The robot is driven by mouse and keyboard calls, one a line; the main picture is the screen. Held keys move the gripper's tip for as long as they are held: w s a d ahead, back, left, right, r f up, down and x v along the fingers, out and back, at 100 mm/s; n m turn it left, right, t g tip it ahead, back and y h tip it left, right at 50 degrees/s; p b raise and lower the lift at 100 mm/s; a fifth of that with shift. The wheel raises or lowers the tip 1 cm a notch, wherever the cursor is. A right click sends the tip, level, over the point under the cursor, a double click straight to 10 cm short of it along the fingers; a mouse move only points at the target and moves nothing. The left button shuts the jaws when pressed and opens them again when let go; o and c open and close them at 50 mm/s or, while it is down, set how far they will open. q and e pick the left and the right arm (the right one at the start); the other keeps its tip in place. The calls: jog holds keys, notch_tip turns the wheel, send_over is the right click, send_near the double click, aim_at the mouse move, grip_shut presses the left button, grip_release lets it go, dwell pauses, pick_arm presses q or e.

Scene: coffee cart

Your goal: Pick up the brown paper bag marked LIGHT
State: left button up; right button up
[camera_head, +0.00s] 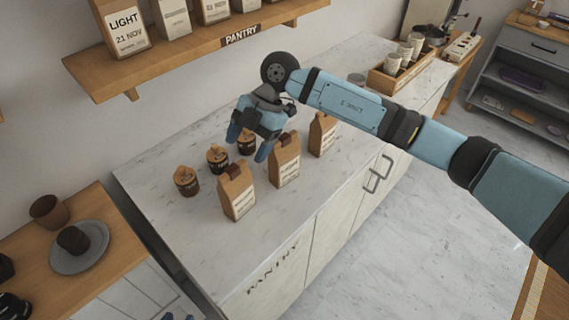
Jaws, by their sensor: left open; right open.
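A brown paper bag marked LIGHT, 21 NOV (122,32) stands upright at the left end of the wall shelf, its top cut off by the frame. My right gripper (249,143) is open, pointing down over the counter among the jars and bags, well to the right of and below the LIGHT bag. I cannot tell whether it touches anything there. Only blue fingertips of my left gripper (178,317) show at the bottom edge, open and far below the shelf.
Other bags (173,17) stand beside it on the PANTRY shelf (190,47). Three bags (238,192) and several dark jars (187,182) stand on the marble counter (190,235). A wooden crate of cups (402,62) is at the back. A side table (110,255) holds a plate and cups.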

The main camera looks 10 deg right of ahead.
aim_at(284, 136)
jog(key=w+d+r+m+t+h, duration=0.3)
jog(key=w+d+r+h, duration=0.3)
jog(key=d, duration=0.3)
jog(key=shift+m, duration=0.3)
jog(key=f, duration=0.6)
jog(key=w+f+p, duration=0.1)
jog(key=f, duration=0.2)
jog(key=shift+f, duration=0.2)
jog(key=f, duration=0.1)
jog(key=f+p, duration=0.1)
jog(key=f, duration=0.3)
jog(key=shift+w+d+p, duration=0.2)
jog(key=shift+d+p, duration=0.05)
jog(key=shift+p, duration=0.15)
jog(key=shift+f, duration=0.25)
jog(key=c, duration=1.3)
grip_shut()
jog(key=shift+r, duration=0.15)
